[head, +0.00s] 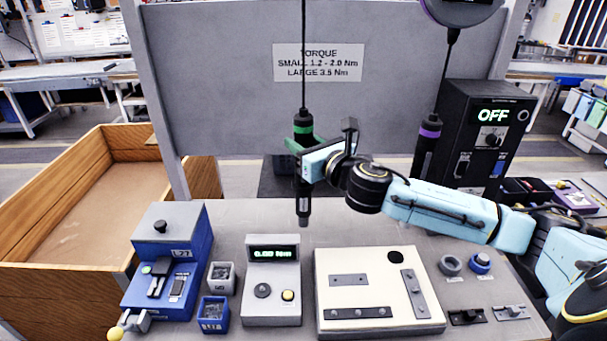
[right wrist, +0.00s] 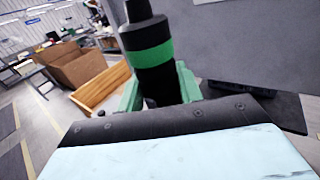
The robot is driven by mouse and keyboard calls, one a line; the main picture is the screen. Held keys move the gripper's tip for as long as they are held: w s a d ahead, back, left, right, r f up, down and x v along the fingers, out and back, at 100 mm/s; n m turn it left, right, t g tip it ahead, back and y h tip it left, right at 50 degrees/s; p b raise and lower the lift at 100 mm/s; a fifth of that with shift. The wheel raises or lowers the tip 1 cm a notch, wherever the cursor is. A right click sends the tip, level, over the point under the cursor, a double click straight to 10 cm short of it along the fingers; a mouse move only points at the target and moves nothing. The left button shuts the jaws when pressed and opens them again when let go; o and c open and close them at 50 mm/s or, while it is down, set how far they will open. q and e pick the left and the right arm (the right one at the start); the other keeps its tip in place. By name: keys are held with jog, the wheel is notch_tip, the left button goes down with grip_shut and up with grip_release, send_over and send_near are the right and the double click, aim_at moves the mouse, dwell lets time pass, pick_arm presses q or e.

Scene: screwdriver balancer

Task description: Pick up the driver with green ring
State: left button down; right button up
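The driver with the green ring (head: 303,165) hangs upright on a cable above the bench, in front of the grey panel. Its dark body and green ring also show large in the right wrist view (right wrist: 150,55). My right gripper (head: 300,146) reaches it from the right, its green fingers on either side of the body just below the ring. In the right wrist view the fingers (right wrist: 160,92) lie close against the driver with no clear gap. The driver's tip hangs free above the bench. My left gripper is not in view.
A driver with a purple ring (head: 427,140) hangs to the right, by a black control box (head: 487,130) reading OFF. Below are a torque meter (head: 272,285), a blue station (head: 165,265) and a cream plate (head: 375,262). A wooden crate (head: 62,250) stands left.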

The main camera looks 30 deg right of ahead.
grip_shut()
jog(key=shift+r, duration=0.1)
